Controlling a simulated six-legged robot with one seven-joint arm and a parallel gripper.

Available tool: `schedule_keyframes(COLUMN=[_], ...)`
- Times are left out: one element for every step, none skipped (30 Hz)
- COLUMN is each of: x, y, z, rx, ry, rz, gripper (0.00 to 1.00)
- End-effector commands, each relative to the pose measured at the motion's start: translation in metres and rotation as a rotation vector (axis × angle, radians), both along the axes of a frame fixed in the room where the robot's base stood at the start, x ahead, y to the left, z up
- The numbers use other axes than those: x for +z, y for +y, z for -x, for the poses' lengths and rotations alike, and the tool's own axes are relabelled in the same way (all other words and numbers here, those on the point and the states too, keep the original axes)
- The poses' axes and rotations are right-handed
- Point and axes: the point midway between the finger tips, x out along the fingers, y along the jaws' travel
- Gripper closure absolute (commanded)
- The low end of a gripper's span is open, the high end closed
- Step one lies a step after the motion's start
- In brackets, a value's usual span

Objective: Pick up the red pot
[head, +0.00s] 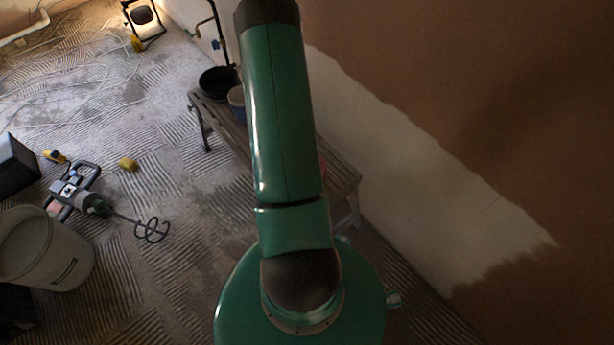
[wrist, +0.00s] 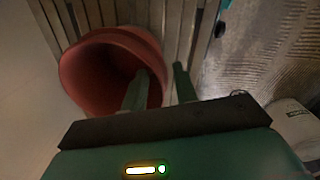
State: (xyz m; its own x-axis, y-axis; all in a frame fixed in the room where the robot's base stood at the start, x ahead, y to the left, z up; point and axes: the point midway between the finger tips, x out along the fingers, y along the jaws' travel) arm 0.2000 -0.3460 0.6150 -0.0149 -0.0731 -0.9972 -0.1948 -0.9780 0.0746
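The red pot (wrist: 84,75) stands on the slatted bench in the wrist view, its open mouth facing my camera. My gripper (wrist: 162,70) is open over the pot's right side. Its left finger reaches into the mouth and its right finger is outside, so the right wall lies between them. The right finger looks apart from the wall; I cannot tell whether the left one touches. In the head view my arm hides nearly all of the pot; only a sliver of red (head: 322,166) shows, and my gripper is hidden.
The wooden bench (head: 343,178) stands along the part-plastered wall (head: 400,150). A black tub (head: 215,82) and a blue-grey pot (head: 236,98) are at its far end. A mixer (head: 90,203) and a white bucket (head: 60,265) are on the floor at left.

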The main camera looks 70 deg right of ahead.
Motion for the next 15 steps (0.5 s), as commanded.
schedule_keyframes(x=[-0.003, -0.006, -0.011, -0.015, -0.019, -0.025, -0.030, -0.034, -0.039, -0.042, -0.045, -0.048, -0.049, -0.050, -0.051], y=[0.000, 0.000, -0.001, -0.001, -0.001, -0.002, -0.002, -0.003, -0.003, -0.003, -0.004, -0.004, -0.004, -0.004, -0.004], z=[0.000, 0.000, 0.000, 0.000, 0.000, 0.000, -0.001, -0.001, -0.001, -0.001, -0.001, -0.001, -0.001, -0.001, -0.001], rx=[0.000, 0.000, 0.000, 0.000, 0.000, 0.000, 0.000, 0.000, 0.000, 0.000, 0.000, 0.000, 0.000, 0.000, 0.000], ry=[0.001, 0.000, 0.001, 0.001, 0.001, 0.003, 0.002, 0.002, 0.001, 0.001, 0.001, 0.000, 0.000, 0.000, 0.000], rz=[0.000, 0.000, -0.001, -0.001, -0.001, -0.003, -0.001, -0.001, -0.001, -0.001, -0.001, 0.000, 0.000, 0.000, 0.000], gripper=[0.71, 0.71, 0.71, 0.71, 0.71, 0.71, 0.71, 0.71, 0.71, 0.71, 0.71, 0.71, 0.71, 0.71, 0.71])
